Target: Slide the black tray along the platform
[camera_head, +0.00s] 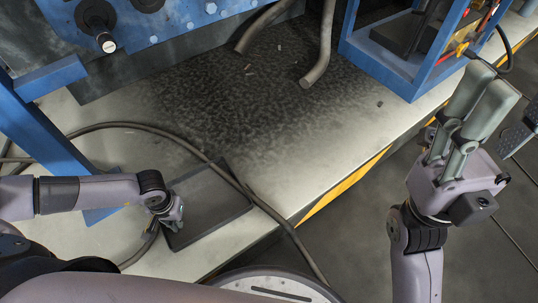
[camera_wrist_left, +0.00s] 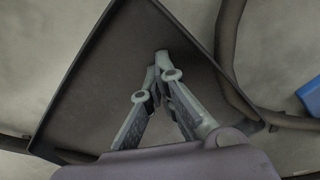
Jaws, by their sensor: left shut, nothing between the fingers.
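The black tray (camera_head: 208,200) is a flat, shallow rectangular tray with a low rim. It lies on the pale platform (camera_head: 330,165) near its front edge, and a dark hose crosses its right part. It fills much of the left wrist view (camera_wrist_left: 95,95). My left gripper (camera_head: 173,224) is over the tray's left side in the head view. In the left wrist view its fingers (camera_wrist_left: 162,62) meet at the tips over the tray floor, shut and empty. Whether they touch the tray I cannot tell. My right gripper (camera_head: 490,85) is raised on the right, away from the tray, with nothing seen in it.
A dark hose (camera_head: 232,180) runs across the platform and over the tray. Pipe ends (camera_head: 318,72) and small debris lie on the dark patch behind. Blue frames (camera_head: 40,125) stand left and back right (camera_head: 400,72). A yellow stripe (camera_head: 345,185) marks the platform edge.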

